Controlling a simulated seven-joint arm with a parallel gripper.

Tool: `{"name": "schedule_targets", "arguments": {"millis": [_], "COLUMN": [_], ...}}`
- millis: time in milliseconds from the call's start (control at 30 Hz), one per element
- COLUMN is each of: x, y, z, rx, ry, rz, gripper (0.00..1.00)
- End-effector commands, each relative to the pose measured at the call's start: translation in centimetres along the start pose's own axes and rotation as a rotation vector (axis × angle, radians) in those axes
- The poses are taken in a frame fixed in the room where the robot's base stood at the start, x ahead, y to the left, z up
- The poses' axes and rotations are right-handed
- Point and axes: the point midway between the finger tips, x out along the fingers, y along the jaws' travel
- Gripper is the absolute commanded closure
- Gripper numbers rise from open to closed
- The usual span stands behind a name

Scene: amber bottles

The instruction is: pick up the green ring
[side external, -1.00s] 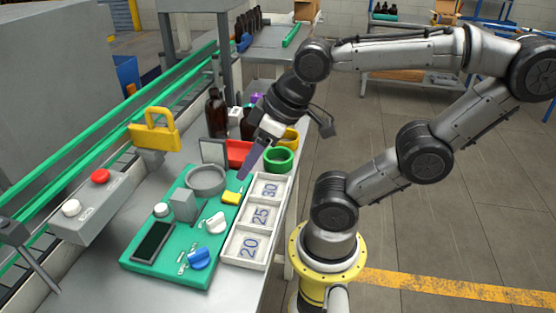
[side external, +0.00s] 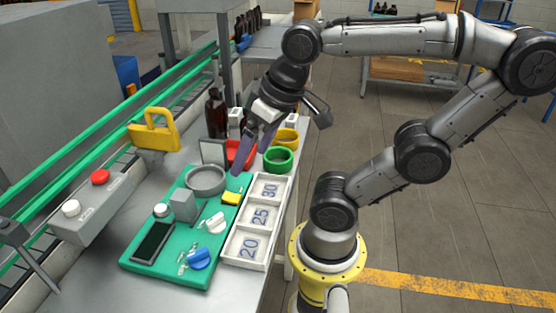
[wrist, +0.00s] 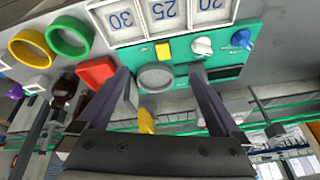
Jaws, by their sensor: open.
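The green ring (side external: 278,159) lies on the grey bench at the back right corner of the green board, just beyond the numbered tray. It also shows in the wrist view (wrist: 69,36) at the upper left, outside the space between the fingers. My gripper (side external: 247,158) is open and empty, above the bench to the left of the ring in the side view. In the wrist view its two dark fingers (wrist: 160,82) stand wide apart, with a grey round dish (wrist: 155,78) on the board showing between them. The ring is fully visible and apart from my gripper.
A yellow ring (side external: 287,138) sits just behind the green one, and a red tray (side external: 240,152) lies to its left. A white tray marked 20, 25, 30 (side external: 236,248) is in front. A brown bottle (side external: 215,115) stands behind. A yellow-handled part (side external: 154,132) is at left.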

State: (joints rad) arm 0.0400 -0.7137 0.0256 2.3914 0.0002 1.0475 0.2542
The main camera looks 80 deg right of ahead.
Motion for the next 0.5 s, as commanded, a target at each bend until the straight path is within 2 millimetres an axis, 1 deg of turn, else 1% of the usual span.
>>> {"name": "schedule_targets", "arguments": {"millis": [33,167,267,367,500], "x": [-0.3,-0.9,-1.2,-1.5,-1.7], "y": [0.6,2.3,3.9,6.2,10.3], "z": [-0.7,-2.0,-3.1,-4.2,-5.2], "rx": [0.094,0.304,0.474,0.664,0.917], "ry": [-0.028,-0.087,-0.130,-0.174,-0.233], "rz": [0.026,0.085,0.134,0.188,0.256], "gripper": [0.00,0.00,0.00,0.00,0.00]}}
